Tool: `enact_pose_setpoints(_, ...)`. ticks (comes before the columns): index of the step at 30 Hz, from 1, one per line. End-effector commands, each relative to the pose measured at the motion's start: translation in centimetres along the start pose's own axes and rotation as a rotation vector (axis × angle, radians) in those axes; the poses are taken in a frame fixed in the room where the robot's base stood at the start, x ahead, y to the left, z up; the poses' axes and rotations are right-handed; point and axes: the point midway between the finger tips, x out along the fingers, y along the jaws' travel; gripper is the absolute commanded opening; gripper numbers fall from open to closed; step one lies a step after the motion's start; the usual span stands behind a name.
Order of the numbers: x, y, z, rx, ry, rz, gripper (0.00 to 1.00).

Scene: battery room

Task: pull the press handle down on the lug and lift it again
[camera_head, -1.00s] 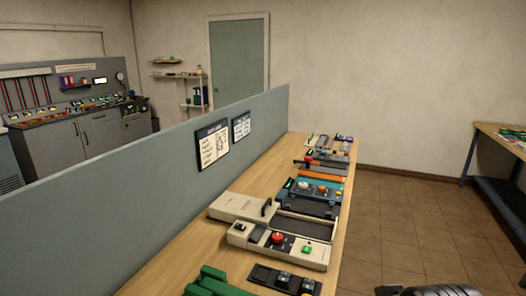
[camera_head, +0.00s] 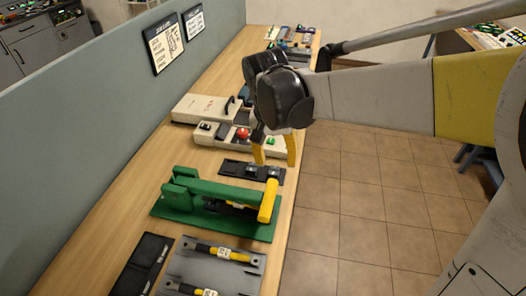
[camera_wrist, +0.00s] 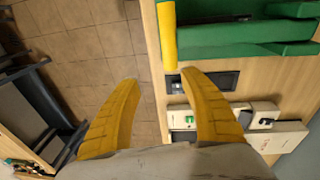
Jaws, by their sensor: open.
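The green press (camera_head: 215,205) stands on the wooden bench, with its yellow handle (camera_head: 268,201) at the bench's front side. In the wrist view the yellow handle (camera_wrist: 167,35) and the green press (camera_wrist: 235,40) show at the top. My gripper (camera_head: 275,163) is open and empty, its yellow fingers pointing down just beyond the handle, apart from it. In the wrist view the gripper (camera_wrist: 155,85) shows floor and the bench edge between its fingers. I cannot make out the lug.
A black switch strip (camera_head: 240,170) and a cream machine (camera_head: 205,108) lie beyond the press. A partition (camera_head: 100,100) runs along the left. Floor (camera_head: 360,200) is open at right.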

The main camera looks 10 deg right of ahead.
Motion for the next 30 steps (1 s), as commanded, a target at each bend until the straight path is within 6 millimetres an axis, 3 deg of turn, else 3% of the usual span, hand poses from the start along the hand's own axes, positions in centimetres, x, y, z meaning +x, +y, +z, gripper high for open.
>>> enact_pose_setpoints(3, 1.3, -2.2, -1.0, 0.039, -0.054, 0.054, 0.52)
enact_pose_setpoints(8, 2.5, -3.3, -1.4, 0.069, -0.087, 0.095, 0.52)
enact_pose_setpoints(14, 4.9, -3.2, -1.2, 0.075, -0.092, 0.101, 0.52)
enact_pose_setpoints(24, 11.4, -2.6, -0.6, 0.074, -0.091, 0.100, 0.52)
enact_pose_setpoints(30, 13.1, -2.4, -0.4, 0.073, -0.091, 0.099, 0.52)
